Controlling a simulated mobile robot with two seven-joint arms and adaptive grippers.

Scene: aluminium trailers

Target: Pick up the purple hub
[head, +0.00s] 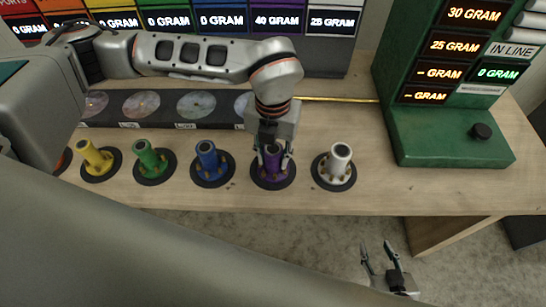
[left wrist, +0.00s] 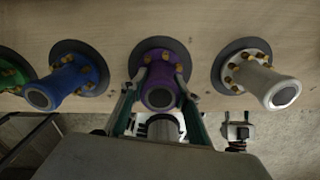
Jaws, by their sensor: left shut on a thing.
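The purple hub (head: 273,163) stands upright on a round black base in the row on the wooden table. My left gripper (head: 272,155) comes down over it from above, and its fingers are shut on the hub's sides. In the left wrist view the purple hub (left wrist: 161,84) sits between the two fingers (left wrist: 158,95), its round dark top facing the camera. The hub appears to be still at its base. My right gripper (head: 383,262) is low at the front, over the floor, with its fingers apart and nothing between them.
A blue hub (head: 207,160) stands close on the left and a white hub (head: 339,163) close on the right. Green (head: 149,160) and yellow (head: 95,160) hubs stand further left. A green display stand (head: 450,140) is at the right. Weight displays line the back.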

